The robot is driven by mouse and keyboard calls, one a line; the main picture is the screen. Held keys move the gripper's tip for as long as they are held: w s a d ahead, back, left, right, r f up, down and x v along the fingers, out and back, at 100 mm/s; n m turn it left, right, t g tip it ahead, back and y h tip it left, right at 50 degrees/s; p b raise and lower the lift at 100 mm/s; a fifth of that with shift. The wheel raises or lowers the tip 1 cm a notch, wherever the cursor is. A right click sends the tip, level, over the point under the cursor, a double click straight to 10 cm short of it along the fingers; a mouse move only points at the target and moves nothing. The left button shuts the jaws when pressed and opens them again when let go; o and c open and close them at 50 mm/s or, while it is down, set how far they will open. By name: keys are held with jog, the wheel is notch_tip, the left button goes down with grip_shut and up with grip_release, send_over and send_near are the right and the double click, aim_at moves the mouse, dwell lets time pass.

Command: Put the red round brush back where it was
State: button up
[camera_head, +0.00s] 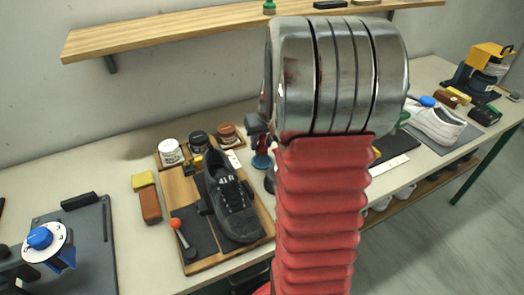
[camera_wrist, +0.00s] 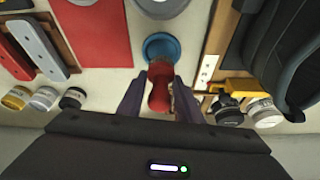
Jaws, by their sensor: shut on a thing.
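My gripper (camera_wrist: 160,100) is shut on the red round brush (camera_wrist: 159,88), whose red handle shows between the two fingers in the wrist view. A blue round holder (camera_wrist: 174,44) lies just past the brush in that view. The brush's far end overlaps the holder's near edge; I cannot tell whether it touches, is inside or is above it. In the head view my gripper (camera_head: 257,128) is partly hidden by my arm, and the blue holder (camera_head: 261,161) shows below it, right of the black shoe (camera_head: 234,205).
The shoe stands on a wooden tray (camera_head: 262,236) with jars (camera_head: 171,151) behind it. A white ruler-like strip (camera_wrist: 208,70) lies right of the holder, and a red mat (camera_wrist: 100,35) lies left. A grey round object (camera_wrist: 160,5) is beyond the holder. A shelf (camera_head: 170,35) hangs above.

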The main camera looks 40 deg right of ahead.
aim_at(263, 146)
jog(key=shift+f, duration=1.85)
jog(key=o, duration=1.1)
jog(key=shift+o, duration=0.2)
jog(key=v, duration=1.2)
jog(key=shift+s, duration=0.1)
